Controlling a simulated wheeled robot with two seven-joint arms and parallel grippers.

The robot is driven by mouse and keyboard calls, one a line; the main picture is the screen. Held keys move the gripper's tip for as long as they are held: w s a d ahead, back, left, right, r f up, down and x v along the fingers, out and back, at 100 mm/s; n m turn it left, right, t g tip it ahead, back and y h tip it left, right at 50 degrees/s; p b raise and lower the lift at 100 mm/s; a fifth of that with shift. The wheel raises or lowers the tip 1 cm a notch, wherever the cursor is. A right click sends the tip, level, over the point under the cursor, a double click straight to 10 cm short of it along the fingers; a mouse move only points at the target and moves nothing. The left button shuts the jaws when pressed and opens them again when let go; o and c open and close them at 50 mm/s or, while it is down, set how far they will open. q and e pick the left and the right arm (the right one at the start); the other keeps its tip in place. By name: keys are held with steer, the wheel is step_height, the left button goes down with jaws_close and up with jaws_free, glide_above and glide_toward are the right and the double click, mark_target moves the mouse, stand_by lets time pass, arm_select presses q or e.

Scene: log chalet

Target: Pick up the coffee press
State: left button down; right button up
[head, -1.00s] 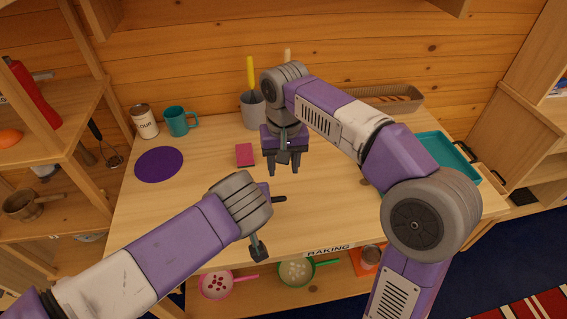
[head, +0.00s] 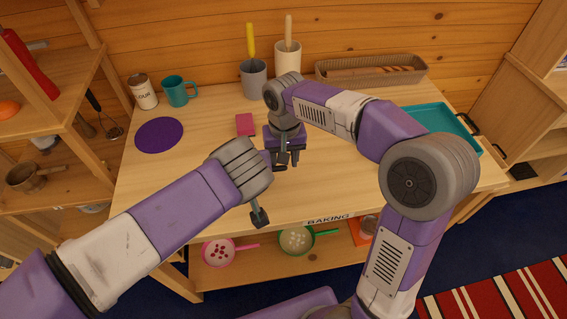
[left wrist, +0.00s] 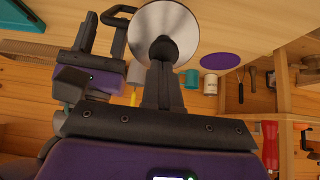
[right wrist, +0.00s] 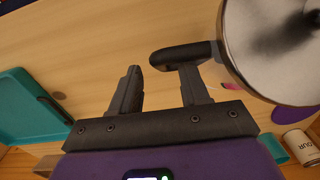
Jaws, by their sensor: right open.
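The coffee press shows in the left wrist view as a round silver lid (left wrist: 180,22) with a black knob and a black side handle (left wrist: 117,22). My left gripper (left wrist: 163,75) is shut on the knob. In the head view the press is mostly hidden behind my left wrist. My right gripper (head: 286,163) is open beside the handle. In the right wrist view, the handle (right wrist: 180,53) crosses near the right-hand fingertip, and the silver lid (right wrist: 285,40) lies to the right. I cannot tell whether the handle lies between the fingers or touches one.
A pink block (head: 245,124), purple round mat (head: 159,135), teal mug (head: 178,90) and flour canister (head: 144,91) are on the wooden table. Utensil crocks (head: 254,80) and a bread basket (head: 372,71) stand at the back. A teal tray (head: 440,118) is at right.

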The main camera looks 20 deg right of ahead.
arm_select(q)
steer(key=shift+a+f, duration=0.1)
steer(key=shift+f, duration=0.2)
arm_select(e)
steer(key=shift+f, duration=1.45)
jaws_close()
arm_select(q)
steer(key=shift+r, duration=0.1)
steer(key=shift+w+r, duration=0.1)
steer(key=shift+r, duration=0.5)
arm_select(e)
steer(key=shift+w, duration=0.15)
arm_select(q)
steer(key=shift+r, duration=0.1)
